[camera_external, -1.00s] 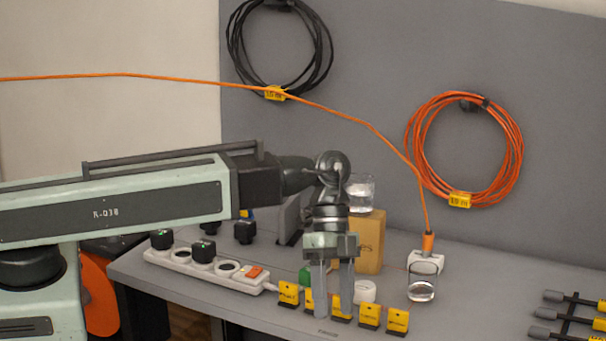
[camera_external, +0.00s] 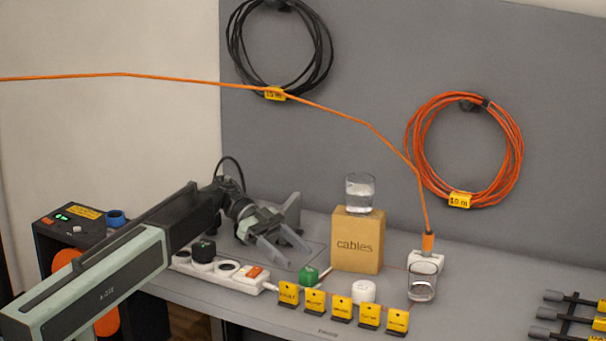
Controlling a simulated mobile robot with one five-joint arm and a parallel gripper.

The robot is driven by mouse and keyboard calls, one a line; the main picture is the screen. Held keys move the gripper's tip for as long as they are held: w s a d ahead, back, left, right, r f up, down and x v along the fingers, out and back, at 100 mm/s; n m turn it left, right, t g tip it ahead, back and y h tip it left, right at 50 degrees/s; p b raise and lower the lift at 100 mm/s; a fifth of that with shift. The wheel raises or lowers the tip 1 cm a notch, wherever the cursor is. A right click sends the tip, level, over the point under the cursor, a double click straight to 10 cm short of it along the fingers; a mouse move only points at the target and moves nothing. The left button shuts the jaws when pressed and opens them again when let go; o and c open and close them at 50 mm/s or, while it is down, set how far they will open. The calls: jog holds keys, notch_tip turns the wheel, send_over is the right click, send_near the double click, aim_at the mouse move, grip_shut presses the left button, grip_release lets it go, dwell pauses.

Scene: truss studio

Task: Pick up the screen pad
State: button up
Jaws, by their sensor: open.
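Nothing in view can be identified for certain as the screen pad.
A white power strip (camera_external: 227,272) lies in front of my gripper. A cardboard cables box (camera_external: 357,245) with a glass (camera_external: 360,193) on top stands right. A green item (camera_external: 309,275), a white round item (camera_external: 362,291) and yellow tags (camera_external: 343,307) line the front. An orange cable (camera_external: 425,205) hangs to a plug.

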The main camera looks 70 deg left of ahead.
aim_at(308, 269)
jog(key=b+x, duration=0.1)
jog(key=x, duration=0.2)
jog(key=f+b+x, duration=0.1)
jog(key=x, duration=0.2)
jog(key=shift+s+a+r+b, duration=0.1)
jog(key=shift+a+b, duration=0.1)
jog(key=shift+b, duration=0.1)
jog(key=shift+d+r, duration=0.1)
grip_shut()
